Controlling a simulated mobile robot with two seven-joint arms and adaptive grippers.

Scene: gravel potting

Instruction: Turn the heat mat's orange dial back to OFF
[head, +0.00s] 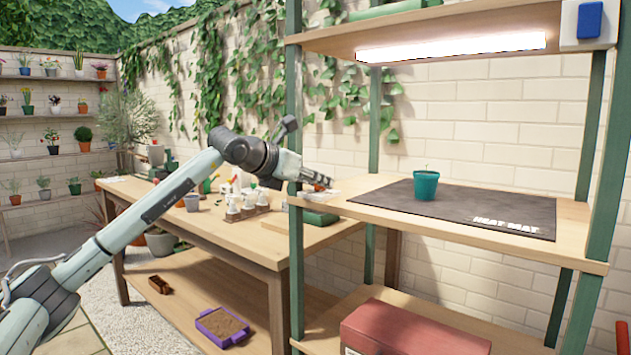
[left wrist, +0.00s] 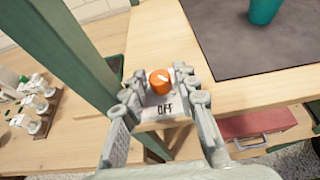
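The orange dial (left wrist: 160,82) sits on a small pale control box (left wrist: 163,104) at the shelf's left end, beside a green post. Its white mark points up and to the right in the left wrist view, away from the word OFF on the near side of the box. My left gripper (left wrist: 158,76) is open, one finger on each side of the dial; whether they touch it I cannot tell. In the head view the left gripper (head: 318,181) reaches the shelf's left edge and largely hides the dial. The dark heat mat (head: 470,207) lies on the shelf. My right gripper is not in view.
A teal pot with a seedling (head: 426,185) stands on the mat. Green shelf posts (head: 294,120) rise close to my left gripper. A workbench (head: 240,235) with several bottles is at the left. A lit lamp (head: 455,47) hangs above the mat.

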